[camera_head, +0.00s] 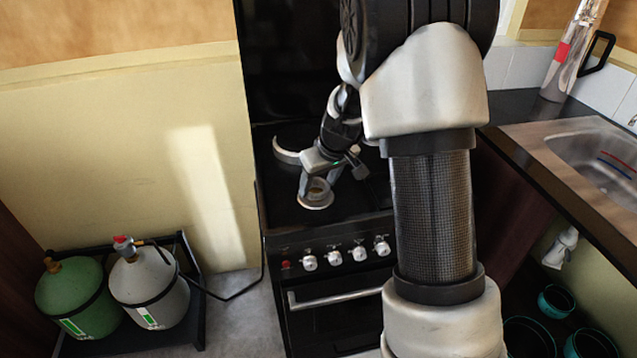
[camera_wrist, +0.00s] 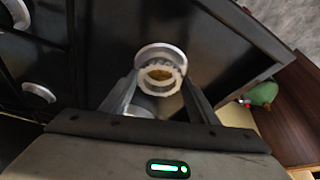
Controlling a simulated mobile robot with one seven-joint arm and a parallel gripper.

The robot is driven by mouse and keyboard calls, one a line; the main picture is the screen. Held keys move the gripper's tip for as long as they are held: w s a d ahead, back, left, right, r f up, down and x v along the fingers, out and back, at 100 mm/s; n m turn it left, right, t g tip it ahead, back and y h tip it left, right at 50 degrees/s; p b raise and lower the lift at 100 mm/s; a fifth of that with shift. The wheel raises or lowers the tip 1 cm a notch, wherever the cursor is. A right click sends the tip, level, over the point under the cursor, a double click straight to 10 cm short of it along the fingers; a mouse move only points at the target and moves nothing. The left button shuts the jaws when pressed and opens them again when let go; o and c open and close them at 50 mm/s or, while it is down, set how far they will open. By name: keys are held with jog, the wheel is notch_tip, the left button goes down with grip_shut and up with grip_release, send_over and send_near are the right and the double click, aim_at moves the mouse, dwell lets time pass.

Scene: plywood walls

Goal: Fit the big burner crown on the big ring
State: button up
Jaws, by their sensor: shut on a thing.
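My gripper (camera_head: 319,179) is over the front left of the black stove top, pointing down. In the wrist view its two fingers are shut on a pale toothed burner crown (camera_wrist: 161,75), which is held between the fingertips. A silver burner ring (camera_head: 315,203) lies on the stove just below the crown. In the wrist view this ring (camera_wrist: 158,50) shows as a rim behind the crown, slightly off its centre. Whether crown and ring touch, I cannot tell. Another round silver piece (camera_head: 286,150) is farther back on the stove, partly hidden by my gripper.
The stove (camera_head: 335,262) has white knobs on its front. Other silver burner parts (camera_wrist: 38,92) lie on the hob. A counter with a sink (camera_head: 600,165) is at right. Green (camera_head: 70,300) and grey (camera_head: 150,288) gas cylinders stand at left. My arm hides the stove's right side.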

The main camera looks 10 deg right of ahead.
jog(key=shift+f+b, duration=0.95)
jog(key=shift+b, duration=0.05)
dwell(0.3)
jog(key=o, duration=1.1)
jog(key=shift+o, duration=0.2)
jog(key=shift+r, duration=0.1)
jog(key=p+v, duration=0.3)
jog(key=v, duration=1.4)
jog(key=s+a+r+m, duration=0.1)
jog(key=s+r, duration=0.2)
jog(key=s, duration=0.8)
jog(key=s+a+r+m+t+h, duration=0.1)
jog(key=s+r, duration=0.3)
jog(key=s, duration=0.8)
jog(key=shift+s+a+r+m, duration=0.2)
jog(key=shift+s+a+m, duration=0.1)
jog(key=shift+a+m, duration=0.35)
jog(key=r+p, duration=1.3)
jog(key=p, duration=0.1)
jog(key=shift+s+d+r, duration=0.15)
jog(key=shift+s+r, duration=0.15)
jog(key=shift+r, duration=0.05)
